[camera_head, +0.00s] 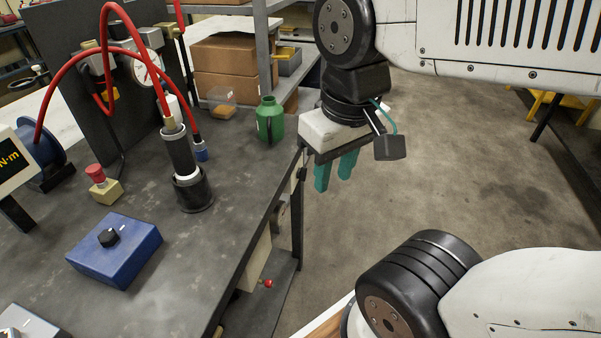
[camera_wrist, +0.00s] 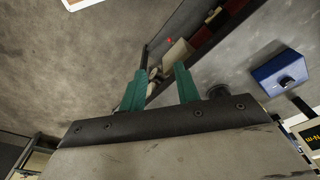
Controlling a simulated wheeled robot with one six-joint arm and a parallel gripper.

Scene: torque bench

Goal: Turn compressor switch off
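A blue box (camera_head: 115,255) with a black rotary knob (camera_head: 108,237) on top sits on the near left of the bench. A small white mark shows at the knob's right side. The blue box also shows at the right of the wrist view (camera_wrist: 277,76). I see no readable label naming it as the compressor switch. My gripper (camera_head: 335,180) points down beyond the bench's right edge, over the floor, well away from the box. Its two teal fingers stand apart with nothing between them, as the wrist view also shows (camera_wrist: 160,70).
A yellow-based red button (camera_head: 97,176), a black cylindrical tool (camera_head: 181,158) with red hoses and a green bottle (camera_head: 270,120) stand on the bench. A display (camera_head: 10,160) is at the left. A red knob (camera_head: 267,283) sits below the bench edge.

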